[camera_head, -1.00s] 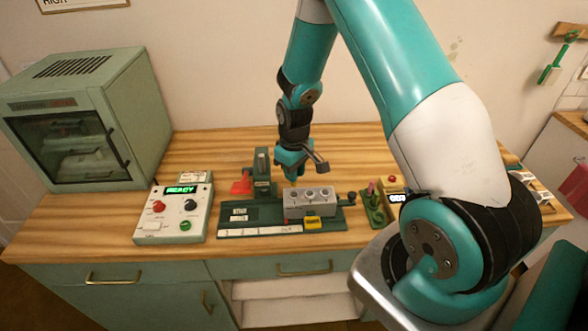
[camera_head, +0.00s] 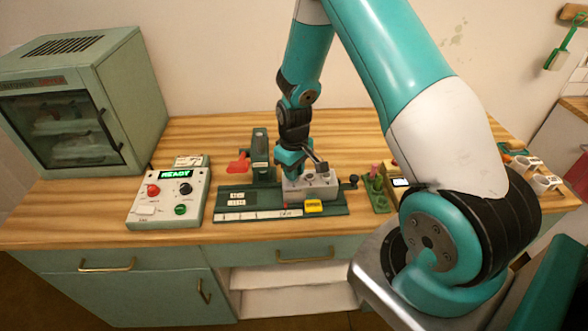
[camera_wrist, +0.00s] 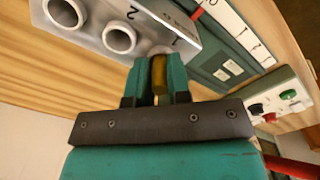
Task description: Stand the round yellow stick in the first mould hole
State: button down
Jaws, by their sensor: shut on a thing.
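The grey mould block (camera_head: 322,190) stands on the green press base in the head view. In the wrist view the block (camera_wrist: 150,30) shows two open round holes and the printed numbers 1 and 2. My gripper (camera_wrist: 158,85) is shut on the yellow stick (camera_wrist: 158,72), a short ochre piece between the fingertips. The stick's far end is at the block beside the number 1. I cannot tell how far, if at all, it is in the first hole. In the head view my gripper (camera_head: 289,168) is at the block's left end and hides the stick.
A control box (camera_head: 168,198) with a READY display stands to the left. A red lever (camera_head: 238,168) is just left of my gripper. A yellow tag (camera_head: 313,206) is at the block's front. A green rack (camera_head: 376,192) stands to the right.

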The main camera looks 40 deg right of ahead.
jog(key=c, duration=1)
grip_release()
notch_tip(320, 180, up, 18)
jog(key=b, duration=0.3)
jog(key=shift+f, duration=0.25)
